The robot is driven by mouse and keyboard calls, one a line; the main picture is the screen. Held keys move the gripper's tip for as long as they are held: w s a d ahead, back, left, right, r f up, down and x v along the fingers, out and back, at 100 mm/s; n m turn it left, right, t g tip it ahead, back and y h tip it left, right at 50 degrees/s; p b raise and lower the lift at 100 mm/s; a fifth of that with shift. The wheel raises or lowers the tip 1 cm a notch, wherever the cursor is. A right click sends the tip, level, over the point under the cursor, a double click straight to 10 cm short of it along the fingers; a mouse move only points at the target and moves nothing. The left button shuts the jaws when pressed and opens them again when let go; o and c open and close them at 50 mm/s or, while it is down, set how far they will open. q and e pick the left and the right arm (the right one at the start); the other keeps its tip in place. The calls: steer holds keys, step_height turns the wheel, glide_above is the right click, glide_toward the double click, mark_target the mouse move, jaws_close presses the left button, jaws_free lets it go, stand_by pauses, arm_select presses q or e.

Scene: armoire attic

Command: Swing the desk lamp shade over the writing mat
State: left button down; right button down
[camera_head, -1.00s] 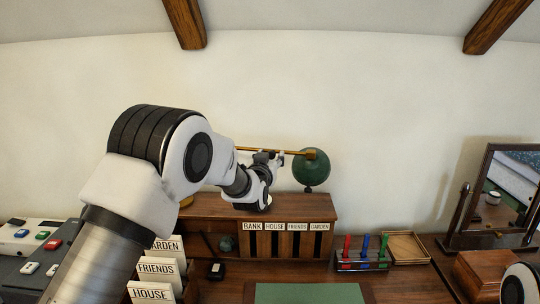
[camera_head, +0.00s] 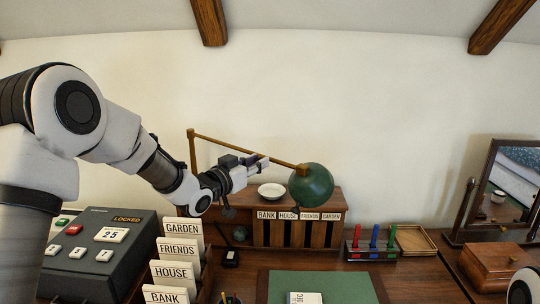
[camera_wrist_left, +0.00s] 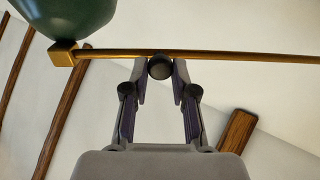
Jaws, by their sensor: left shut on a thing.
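The green desk lamp shade (camera_head: 312,183) hangs from the end of a brass lamp arm (camera_head: 225,142). In the head view it overlaps the letter rack behind the green writing mat (camera_head: 350,285). My left gripper (camera_head: 262,161) is at the lamp arm, just left of the shade. In the left wrist view, my left gripper (camera_wrist_left: 160,72) is shut on a dark round knob (camera_wrist_left: 160,67) at the brass rod, with the shade (camera_wrist_left: 70,14) at upper left. My right gripper is out of view.
A wooden letter rack (camera_head: 318,233) stands behind the mat, with a white bowl (camera_head: 271,190) on top. Letter dividers (camera_head: 178,252) and a dark lock box (camera_head: 95,262) are at left. A pen stand (camera_head: 372,250) and mirror (camera_head: 510,195) are at right.

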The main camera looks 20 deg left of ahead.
arm_select(q)
steer(key=shift+s+a+f+m+g+h+p, duration=0.1)
steer(key=shift+s+a+m+g+h+p, duration=0.1)
steer(key=shift+s+a+m+h, duration=0.2)
steer(key=shift+s+a+f+m+g+h+p, duration=0.1)
steer(key=shift+s+a+m+g+h, duration=0.15)
steer(key=shift+s+h, duration=0.25)
steer(key=c, duration=1)
jaws_free()
steer(key=shift+w+d, duration=0.15)
steer(key=shift+o, duration=0.2)
steer(key=shift+w+d, duration=0.1)
steer(key=shift+w, duration=0.2)
steer(key=v, duration=1.2)
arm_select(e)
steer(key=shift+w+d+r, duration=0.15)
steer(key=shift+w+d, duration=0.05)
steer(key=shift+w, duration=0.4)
arm_select(q)
steer(key=shift+f, duration=0.1)
